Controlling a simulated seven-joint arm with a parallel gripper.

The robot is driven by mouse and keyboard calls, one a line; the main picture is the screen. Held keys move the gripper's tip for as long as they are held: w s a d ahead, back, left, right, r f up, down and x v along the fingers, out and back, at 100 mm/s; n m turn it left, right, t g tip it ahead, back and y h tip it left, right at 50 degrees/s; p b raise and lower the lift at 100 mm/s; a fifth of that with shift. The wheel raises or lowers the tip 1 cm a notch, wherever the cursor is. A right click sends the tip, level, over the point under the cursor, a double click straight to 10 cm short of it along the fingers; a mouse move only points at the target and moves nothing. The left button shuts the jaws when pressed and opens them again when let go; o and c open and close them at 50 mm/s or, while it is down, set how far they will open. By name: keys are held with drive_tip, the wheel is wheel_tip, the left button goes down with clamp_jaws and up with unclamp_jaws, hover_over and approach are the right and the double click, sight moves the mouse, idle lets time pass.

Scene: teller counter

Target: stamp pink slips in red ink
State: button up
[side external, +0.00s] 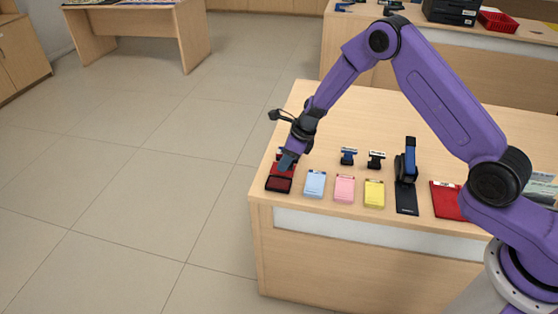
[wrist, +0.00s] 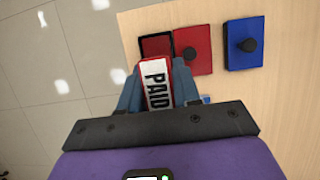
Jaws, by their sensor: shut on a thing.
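My gripper (side external: 288,161) is at the left end of the counter, pointing down by the red ink pad (side external: 278,185). In the wrist view my gripper (wrist: 155,75) is shut on a stamp (wrist: 156,88) with a white face reading PAID and a red edge. The open dark red pad (wrist: 155,46) shows just beyond the stamp. I cannot tell whether the stamp touches it. A red lid (wrist: 192,50) with a dark knob is beside the pad. The pink slip pad (side external: 344,189) lies between the light blue slips (side external: 315,184) and yellow slips (side external: 374,194).
A blue ink pad (wrist: 236,56) with a knob is beside the red lid. Two small stamps (side external: 348,156) (side external: 376,160) stand behind the slips. A tall blue and black device (side external: 409,160) and a red clipboard (side external: 445,201) are to the right. The counter's back left is clear.

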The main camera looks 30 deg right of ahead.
drive_tip(key=s+d, duration=0.5)
drive_tip(key=d, duration=0.4)
drive_tip(key=r, duration=0.2)
hover_over(340, 186)
drive_tip(key=d, duration=0.1)
drive_tip(key=shift+g, duration=0.5)
drive_tip(key=shift+s+f, duration=0.2)
drive_tip(key=shift+f, duration=1.4)
drive_tip(key=shift+s+f, duration=0.15)
drive_tip(key=shift+f, duration=1.4)
drive_tip(key=shift+f, duration=0.65)
drive_tip(key=shift+d+r, duration=0.1)
drive_tip(key=shift+r, duration=2.95)
